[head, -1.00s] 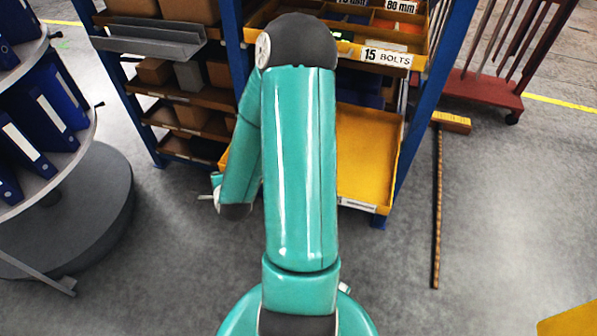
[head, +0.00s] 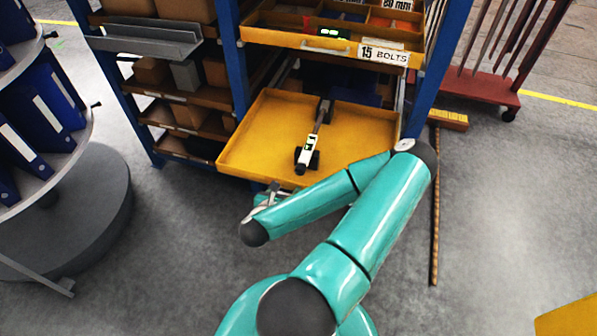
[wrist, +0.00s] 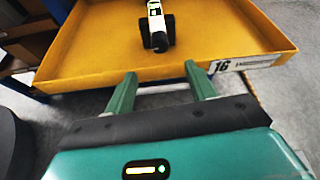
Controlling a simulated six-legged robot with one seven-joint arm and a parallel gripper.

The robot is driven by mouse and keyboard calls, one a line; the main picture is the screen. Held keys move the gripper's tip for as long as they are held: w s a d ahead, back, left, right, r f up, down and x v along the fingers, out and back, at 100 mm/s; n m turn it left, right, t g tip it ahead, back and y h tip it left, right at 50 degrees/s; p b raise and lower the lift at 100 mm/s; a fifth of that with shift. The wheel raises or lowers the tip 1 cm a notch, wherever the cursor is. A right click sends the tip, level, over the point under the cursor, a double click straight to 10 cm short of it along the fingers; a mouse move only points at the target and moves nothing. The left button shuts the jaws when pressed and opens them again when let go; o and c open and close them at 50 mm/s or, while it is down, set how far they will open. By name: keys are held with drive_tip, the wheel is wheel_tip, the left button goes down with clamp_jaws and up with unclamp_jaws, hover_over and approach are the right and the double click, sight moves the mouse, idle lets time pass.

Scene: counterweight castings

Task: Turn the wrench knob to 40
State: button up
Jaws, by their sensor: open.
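The wrench (head: 314,136) lies in an open yellow drawer (head: 262,120), its shaft running toward the drawer's front edge. It has a white body with a small green display, and a dark knob (head: 300,169) at its near end. In the wrist view the knob (wrist: 160,43) shows ahead, beyond the front wall of the drawer. The number on its scale is too small to read. My gripper (wrist: 160,72) is open and empty, with its fingertips near the drawer's front wall and apart from the knob. In the head view it is partly hidden below the drawer.
A bolts drawer (head: 330,45) marked 15 stands open above the wrench's drawer. Blue rack posts (head: 230,60) flank it. A round stand with blue binders (head: 40,100) is at the left. Grey floor lies clear in front.

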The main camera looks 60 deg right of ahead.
sight(299, 171)
drive_tip(key=x, duration=1.3)
drive_tip(key=shift+w+d+f, duration=0.1)
drive_tip(key=shift+f, duration=0.05)
drive_tip(key=c, duration=1)
